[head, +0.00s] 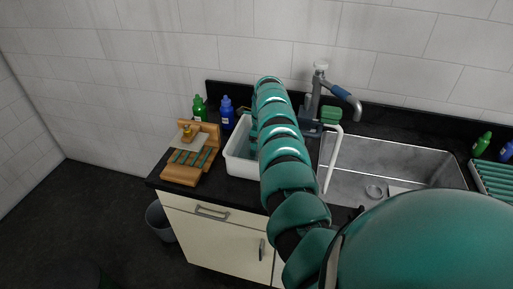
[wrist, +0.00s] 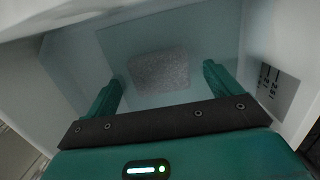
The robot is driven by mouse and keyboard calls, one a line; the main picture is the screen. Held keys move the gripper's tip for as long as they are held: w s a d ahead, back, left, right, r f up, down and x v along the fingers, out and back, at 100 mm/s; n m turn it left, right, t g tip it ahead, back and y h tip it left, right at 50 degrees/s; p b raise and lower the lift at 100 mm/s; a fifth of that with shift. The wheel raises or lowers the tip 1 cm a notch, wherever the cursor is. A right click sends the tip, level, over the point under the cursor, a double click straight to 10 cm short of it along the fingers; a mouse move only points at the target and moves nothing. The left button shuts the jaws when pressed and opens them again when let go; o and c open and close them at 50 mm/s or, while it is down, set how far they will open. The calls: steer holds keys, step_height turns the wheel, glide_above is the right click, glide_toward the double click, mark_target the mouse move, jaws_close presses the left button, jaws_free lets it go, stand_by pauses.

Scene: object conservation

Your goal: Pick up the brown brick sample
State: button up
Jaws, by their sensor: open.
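In the wrist view a speckled, grey-brown block, which looks like the brick sample (wrist: 160,72), lies on the floor of a white tub (wrist: 275,60). My gripper (wrist: 161,78) is open, with one teal finger on each side of the block in the picture. The fingers look apart from the block, and nothing is between them; the exact height above it is hard to tell. In the head view the white tub (head: 238,165) stands on the counter, left of the sink. My arm hides much of the tub, the gripper and the block there.
A wooden rack (head: 190,160) stands left of the tub, with green (head: 199,108) and blue (head: 227,114) bottles behind. A sink (head: 385,165) with a faucet (head: 318,90) lies to the right. The tub's walls surround my gripper. A printed label (wrist: 269,82) shows on one wall.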

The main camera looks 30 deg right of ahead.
steer(key=shift+c, duration=0.2)
steer(key=c, duration=1.1)
steer(key=shift+c, duration=0.3)
